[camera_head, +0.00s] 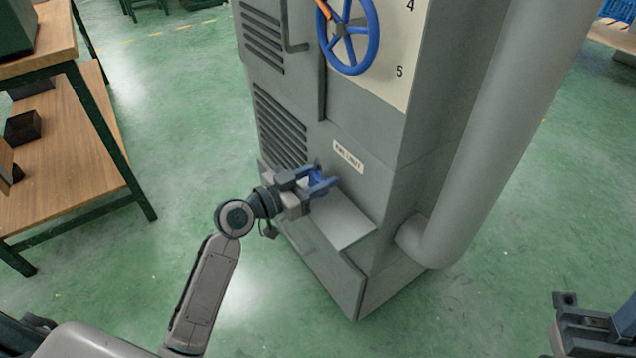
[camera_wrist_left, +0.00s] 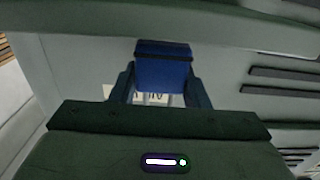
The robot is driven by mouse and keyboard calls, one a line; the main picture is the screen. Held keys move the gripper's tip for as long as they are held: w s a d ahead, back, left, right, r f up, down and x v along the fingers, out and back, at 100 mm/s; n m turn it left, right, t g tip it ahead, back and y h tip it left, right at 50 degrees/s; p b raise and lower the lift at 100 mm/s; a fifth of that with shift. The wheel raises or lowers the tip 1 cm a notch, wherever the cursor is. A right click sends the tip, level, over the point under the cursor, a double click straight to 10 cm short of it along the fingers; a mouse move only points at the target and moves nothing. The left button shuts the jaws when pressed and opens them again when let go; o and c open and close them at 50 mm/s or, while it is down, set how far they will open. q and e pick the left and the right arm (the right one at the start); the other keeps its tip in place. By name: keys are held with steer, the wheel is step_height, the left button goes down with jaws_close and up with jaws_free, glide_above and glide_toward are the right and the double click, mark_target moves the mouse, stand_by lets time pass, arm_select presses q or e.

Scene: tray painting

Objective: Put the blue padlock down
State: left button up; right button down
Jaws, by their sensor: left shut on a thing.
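My left gripper (camera_head: 322,184) is in front of the grey cabinet, just above a small light ledge (camera_head: 342,222) near the cabinet's foot. It is shut on the blue padlock (camera_head: 316,176). In the left wrist view the padlock (camera_wrist_left: 163,72) shows as a blue block between the two fingers, with a dark band across it. I cannot tell whether the padlock touches the ledge. My right gripper (camera_head: 592,322) shows only in part at the lower right edge, and its fingertips are not clear.
The grey cabinet (camera_head: 362,140) carries a blue handwheel (camera_head: 348,38) higher up and a small label (camera_head: 348,157). A thick grey pipe (camera_head: 492,130) runs down its right side. A wooden table with green legs (camera_head: 62,165) stands at the left. Green floor between is clear.

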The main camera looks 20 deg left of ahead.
arm_select(q)
steer(key=shift+f, duration=0.85)
steer(key=o, duration=0.9)
steer(key=shift+r, duration=0.15)
